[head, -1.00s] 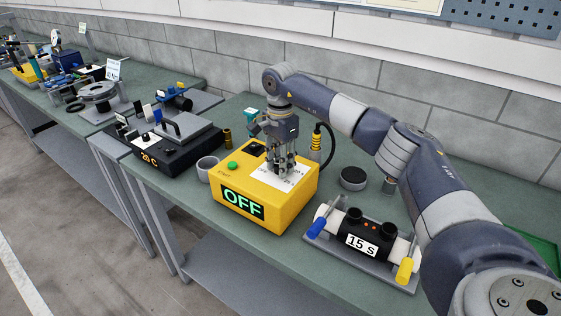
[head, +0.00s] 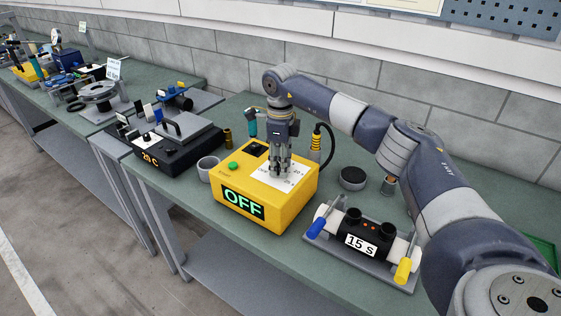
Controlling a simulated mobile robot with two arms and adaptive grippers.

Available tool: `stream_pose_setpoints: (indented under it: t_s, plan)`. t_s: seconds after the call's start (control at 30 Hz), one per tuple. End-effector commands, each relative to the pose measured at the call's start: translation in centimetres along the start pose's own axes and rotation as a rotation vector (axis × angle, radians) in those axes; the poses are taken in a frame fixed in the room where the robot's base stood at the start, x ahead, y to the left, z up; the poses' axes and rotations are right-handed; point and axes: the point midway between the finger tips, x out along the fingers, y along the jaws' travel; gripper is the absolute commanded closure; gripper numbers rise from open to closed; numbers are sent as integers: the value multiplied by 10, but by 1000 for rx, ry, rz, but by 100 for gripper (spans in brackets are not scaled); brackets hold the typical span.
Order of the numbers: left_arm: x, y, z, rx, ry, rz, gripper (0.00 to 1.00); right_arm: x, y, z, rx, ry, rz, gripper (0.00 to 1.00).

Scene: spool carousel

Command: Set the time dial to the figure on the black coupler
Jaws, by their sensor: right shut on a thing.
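The yellow control box (head: 282,208) stands on the bench and its green display (head: 243,202) reads OFF. A white dial plate (head: 296,177) with printed figures lies on its top; most figures are covered or too small to read. My right gripper (head: 278,171) points straight down over this plate, shut on the time dial, which its fingers hide. The black coupler (head: 378,234) lies in a grey fixture at the right, on a white pipe, with a label reading 15 s (head: 361,245). My left gripper is not in view.
A green button (head: 233,166) is on the box top. A grey cup (head: 207,168) stands left of the box, and a black-topped round tin (head: 353,178) to its right. The fixture has blue (head: 317,228) and yellow (head: 403,271) handles. A black heater (head: 160,152) stands further left.

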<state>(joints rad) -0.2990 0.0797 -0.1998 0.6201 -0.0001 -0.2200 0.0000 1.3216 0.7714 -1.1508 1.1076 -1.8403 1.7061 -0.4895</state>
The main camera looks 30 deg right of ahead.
Motion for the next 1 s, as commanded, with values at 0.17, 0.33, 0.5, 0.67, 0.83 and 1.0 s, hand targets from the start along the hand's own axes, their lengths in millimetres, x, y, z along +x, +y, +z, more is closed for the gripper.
stream_pose_setpoints:
  t_s: [0.17, 0.33, 0.5, 0.67, 0.83, 1.0]
  plan:
    - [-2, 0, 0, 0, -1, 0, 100, -2, -1, 0, 168, -2, -3, 93]
    - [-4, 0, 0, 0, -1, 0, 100, -2, -2, 0, 329, -3, -4, 93]
    - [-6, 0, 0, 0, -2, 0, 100, -2, -2, 0, 490, -3, -4, 93]
    - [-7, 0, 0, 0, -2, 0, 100, -2, -2, 0, 633, -4, -4, 93]
    - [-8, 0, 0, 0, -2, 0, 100, -2, -2, 0, 765, -4, -4, 93]
    - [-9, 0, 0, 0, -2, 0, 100, -2, -2, 0, 863, -5, -4, 93]
